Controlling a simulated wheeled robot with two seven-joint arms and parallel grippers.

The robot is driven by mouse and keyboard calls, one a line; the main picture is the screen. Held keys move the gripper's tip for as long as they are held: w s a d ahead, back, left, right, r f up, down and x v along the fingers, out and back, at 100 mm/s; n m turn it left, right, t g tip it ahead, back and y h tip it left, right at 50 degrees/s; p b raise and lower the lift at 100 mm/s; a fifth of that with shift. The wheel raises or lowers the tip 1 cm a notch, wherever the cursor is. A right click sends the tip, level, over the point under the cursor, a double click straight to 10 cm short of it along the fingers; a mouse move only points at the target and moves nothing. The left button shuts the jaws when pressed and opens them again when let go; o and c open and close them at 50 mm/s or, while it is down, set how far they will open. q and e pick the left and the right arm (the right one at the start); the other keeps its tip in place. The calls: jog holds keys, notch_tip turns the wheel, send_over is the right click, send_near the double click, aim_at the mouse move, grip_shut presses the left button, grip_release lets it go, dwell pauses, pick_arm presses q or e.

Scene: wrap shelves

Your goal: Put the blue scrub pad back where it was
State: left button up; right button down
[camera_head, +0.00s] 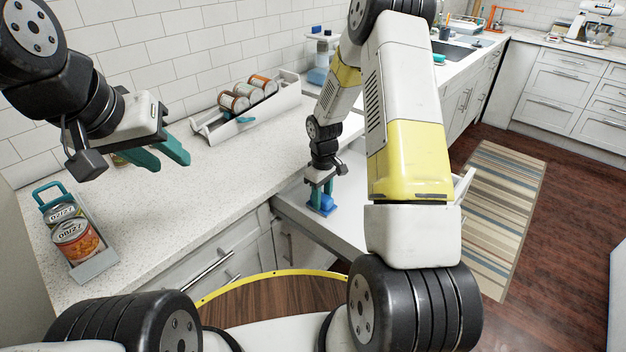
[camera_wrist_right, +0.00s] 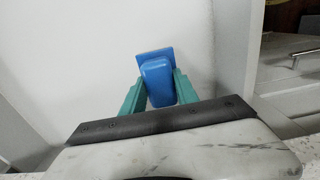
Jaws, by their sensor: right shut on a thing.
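The blue scrub pad (camera_wrist_right: 156,80) is between the green fingers of my right gripper (camera_wrist_right: 160,95) in the right wrist view, with a flat blue base and a raised block on top. In the head view the pad (camera_head: 326,208) is at the lower end of my right gripper (camera_head: 321,196), over a pale shelf or drawer surface (camera_head: 345,229) below counter height. I cannot tell whether the pad touches that surface. My left gripper (camera_head: 176,150) is open and empty above the counter at the left.
A grey rack with cans (camera_head: 77,243) stands at the counter's left front. A white tray of cans (camera_head: 252,98) lies by the tiled wall. A blue bottle (camera_head: 318,62) stands behind my right arm.

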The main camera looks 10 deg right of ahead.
jog(key=shift+f, duration=0.1)
jog(key=c, duration=0.9)
grip_release()
jog(key=s+r+m+t, duration=0.2)
jog(key=s+r, duration=0.3)
jog(key=r, duration=0.9)
jog(key=s+r+m+t, duration=0.1)
jog(key=s+r, duration=0.3)
jog(key=r, duration=1.1)
jog(key=shift+s+a+r+m+t+y, duration=0.5)
jog(key=shift+s+r, duration=0.6)
jog(key=shift+s, duration=1.45)
jog(key=shift+s+a+r+m+t+y, duration=0.25)
jog(key=shift+s+r+m+t, duration=0.55)
jog(key=shift+s, duration=1.7)
jog(key=shift+s+a+r+m+t+y, duration=0.35)
jog(key=shift+s+r+m, duration=0.35)
jog(key=shift+s+r, duration=1.3)
jog(key=shift+s+f, duration=0.55)
